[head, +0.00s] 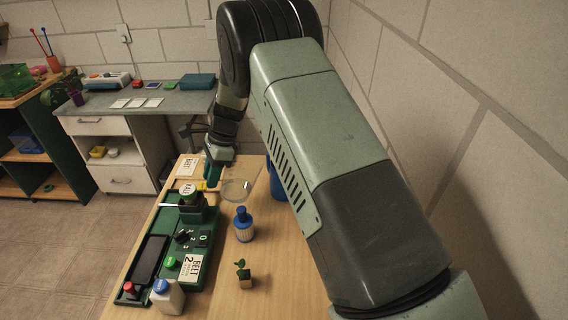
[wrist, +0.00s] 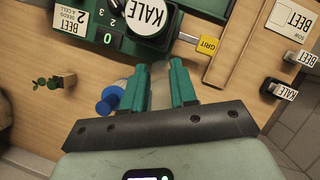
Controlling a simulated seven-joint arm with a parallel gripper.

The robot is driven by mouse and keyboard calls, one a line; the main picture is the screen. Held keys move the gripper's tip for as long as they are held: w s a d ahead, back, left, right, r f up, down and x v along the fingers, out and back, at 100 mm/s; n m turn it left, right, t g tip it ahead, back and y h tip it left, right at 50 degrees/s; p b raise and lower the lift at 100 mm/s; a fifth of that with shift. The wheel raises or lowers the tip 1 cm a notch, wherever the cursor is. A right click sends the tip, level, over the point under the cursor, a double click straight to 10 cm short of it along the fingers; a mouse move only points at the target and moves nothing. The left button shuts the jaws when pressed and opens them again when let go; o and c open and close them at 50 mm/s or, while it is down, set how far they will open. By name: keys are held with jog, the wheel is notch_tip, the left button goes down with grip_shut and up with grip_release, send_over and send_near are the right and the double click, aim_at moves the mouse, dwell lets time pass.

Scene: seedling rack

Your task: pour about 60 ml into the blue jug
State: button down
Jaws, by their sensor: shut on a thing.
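The blue jug (head: 276,181) stands on the bench in the head view, mostly hidden behind my arm. My gripper (head: 213,172) is over the bench's far part, left of the jug. Its two green fingers (wrist: 160,75) show in the wrist view with a gap between them. They are shut on what appears to be the clear glass vessel (head: 237,189), which shows just right of them in the head view. The vessel is barely visible in the wrist view. I cannot make out its fill level. No pouring stream is visible.
A blue-capped bottle (head: 244,226) and a small plant (head: 243,274) stand on the bench. A yellow GRIT label (wrist: 209,45) is near the fingertips. Bare wood lies around the plant.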

jog(key=shift+w+d+r+y, duration=0.45)
jog(key=shift+d+y, duration=0.15)
jog(key=shift+d, duration=0.1)
jog(key=shift+g+y, duration=0.7)
jog(key=shift+y, duration=0.2)
jog(key=v, duration=0.4)
jog(key=shift+s+a+r, duration=0.15)
jog(key=shift+a+r, duration=0.1)
jog(key=shift+r, duration=0.1)
jog(key=shift+w+d+r+y, duration=0.25)
jog(key=shift+d+y, duration=0.15)
jog(key=shift+y, duration=0.1)
jog(key=shift+w+d+r+g+y, duration=0.2)
jog(key=shift+d+r+g+y, duration=0.2)
jog(key=shift+r+y, duration=0.2)
jog(key=shift+w+d+r+g+y, duration=0.2)
jog(key=shift+d+r+g+y, duration=0.25)
jog(key=shift+r, duration=0.25)
jog(key=shift+w+d+r+g+y, duration=0.2)
jog(key=shift+d+r+g+y, duration=0.15)
jog(key=shift+r+y, duration=0.25)
jog(key=shift+r, duration=0.15)
jog(key=shift+w+d+r+y+p, duration=0.15)
jog(key=shift+d+r+y+p, duration=0.05)
jog(key=shift+d+y+p, duration=0.1)
jog(key=shift+w+d+r+g+y, duration=0.3)
jog(key=shift+d+r+g+y, duration=0.15)
jog(key=shift+d+r, duration=0.1)
